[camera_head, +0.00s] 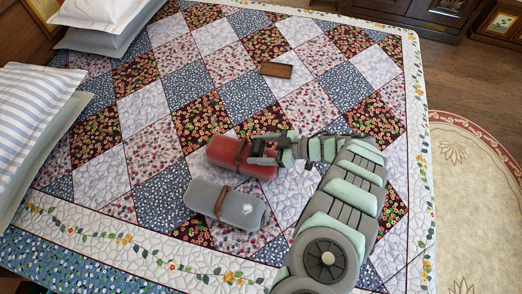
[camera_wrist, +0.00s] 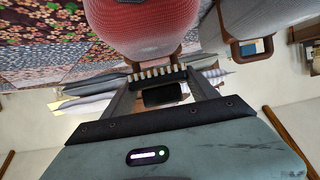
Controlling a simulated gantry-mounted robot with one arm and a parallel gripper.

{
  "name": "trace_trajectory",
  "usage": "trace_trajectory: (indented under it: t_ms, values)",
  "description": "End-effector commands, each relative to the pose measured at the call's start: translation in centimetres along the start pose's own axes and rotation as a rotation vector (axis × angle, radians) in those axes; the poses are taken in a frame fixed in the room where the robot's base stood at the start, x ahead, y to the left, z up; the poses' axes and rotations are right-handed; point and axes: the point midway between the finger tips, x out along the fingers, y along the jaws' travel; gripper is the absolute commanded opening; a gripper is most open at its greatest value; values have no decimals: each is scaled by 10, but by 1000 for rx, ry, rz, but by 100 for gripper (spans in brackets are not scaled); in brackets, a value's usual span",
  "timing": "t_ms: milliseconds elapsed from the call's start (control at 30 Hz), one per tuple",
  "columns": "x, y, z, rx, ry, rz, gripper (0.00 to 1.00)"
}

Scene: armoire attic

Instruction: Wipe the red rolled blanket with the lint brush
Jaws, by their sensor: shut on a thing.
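The red rolled blanket (camera_head: 224,148) lies on the patchwork quilt with a brown strap around it. It also fills the top middle of the wrist view (camera_wrist: 140,25). My gripper (camera_head: 264,150) is at the blanket's right end in the head view. In the wrist view its fingers are shut on the black lint brush (camera_wrist: 162,96), whose row of pale bristles (camera_wrist: 156,73) faces the red blanket. The bristles look very close to the blanket; I cannot tell whether they touch. My gripper hides part of the blanket and most of the brush in the head view.
A grey rolled blanket (camera_head: 225,204) with a brown strap lies just in front of the red one. A small brown rectangular object (camera_head: 276,70) lies farther back on the quilt (camera_head: 160,140). Pillows (camera_head: 35,110) line the left side.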

Motion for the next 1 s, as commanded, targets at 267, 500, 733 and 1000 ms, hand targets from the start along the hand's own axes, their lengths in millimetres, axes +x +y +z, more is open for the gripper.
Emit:
trace_trajectory:
  t_ms: [267,500,733,1000]
  values:
    - [-7,-1,-27,-1,-1,-5,0]
    - [-12,-3,-47,-1,0,-10,0]
    - [-14,-3,-56,-4,-1,-13,0]
    - [-13,-3,-56,-4,-1,-13,0]
